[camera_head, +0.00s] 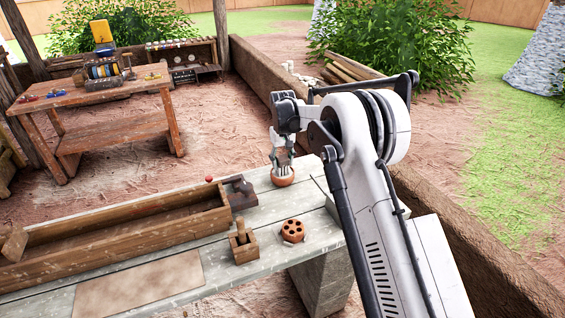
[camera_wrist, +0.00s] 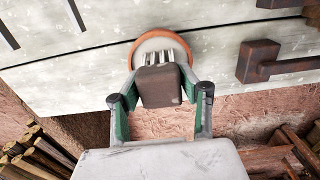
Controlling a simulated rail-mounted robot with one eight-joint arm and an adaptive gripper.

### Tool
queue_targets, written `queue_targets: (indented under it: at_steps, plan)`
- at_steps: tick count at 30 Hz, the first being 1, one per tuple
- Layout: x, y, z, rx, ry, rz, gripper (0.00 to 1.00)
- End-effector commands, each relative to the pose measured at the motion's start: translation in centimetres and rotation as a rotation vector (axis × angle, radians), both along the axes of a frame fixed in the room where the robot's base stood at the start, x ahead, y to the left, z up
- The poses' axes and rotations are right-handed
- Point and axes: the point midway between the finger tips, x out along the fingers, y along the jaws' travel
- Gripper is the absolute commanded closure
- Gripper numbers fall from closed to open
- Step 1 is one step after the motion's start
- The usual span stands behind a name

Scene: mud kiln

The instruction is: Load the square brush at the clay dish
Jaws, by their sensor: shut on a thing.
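My gripper (camera_wrist: 160,100) is shut on the square brush (camera_wrist: 160,86), a brown block with pale bristles. In the wrist view the bristles reach over the round clay dish (camera_wrist: 184,45), which has an orange-brown rim and a pale inside. I cannot tell whether the bristles touch what is in the dish. In the head view my gripper (camera_head: 281,157) is right above the clay dish (camera_head: 283,180) at the far part of the grey plank table, and the brush is mostly hidden between the fingers.
A dark metal piece (camera_head: 238,190) lies just left of the dish. A long wooden trough (camera_head: 120,232) fills the table's left side. A mud wall (camera_head: 440,215) runs along the right.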

Motion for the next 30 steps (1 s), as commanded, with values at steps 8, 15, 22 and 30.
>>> queue_targets:
  at_steps: [8, 15, 22, 30]
  plan:
    - [-0.1, 0.0, -0.2, -0.001, 0.002, 0.0, 0.85]
    - [0.0, 0.0, 0.5, -0.001, 0.002, 0.0, 0.85]
    - [0.0, 0.0, 2.2, 0.0, 0.001, 0.0, 0.85]
    - [0.0, 0.0, 4.1, 0.0, 0.001, 0.0, 0.85]
